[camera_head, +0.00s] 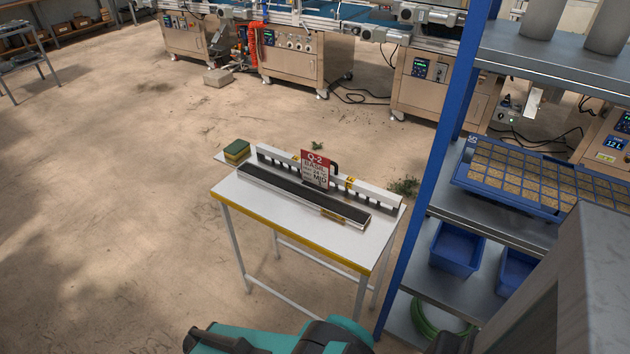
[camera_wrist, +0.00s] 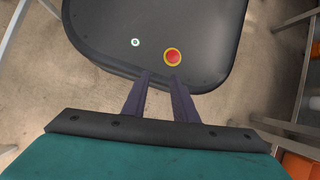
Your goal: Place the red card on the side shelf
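The red card (camera_head: 315,164), with a red top band reading Q-2 and a pale lower part, stands upright on the white table in the head view. It is at the middle of the long black and white seeder bar (camera_head: 300,193). A small ledge (camera_head: 221,157) juts from the table's left end, beside a green and yellow sponge; I cannot tell for certain that it is the side shelf. My gripper (camera_wrist: 161,77) shows in the wrist view with its two dark fingers apart and nothing between them. It is away from the card, which is not in the wrist view.
The sponge (camera_head: 237,149) sits near the table's far left corner. The white table (camera_head: 300,226) has a bare front strip with a yellow edge. A blue-framed rack (camera_head: 437,150) with a seed tray (camera_head: 535,190) and blue bins (camera_head: 456,250) stands close on the right. Open floor lies left.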

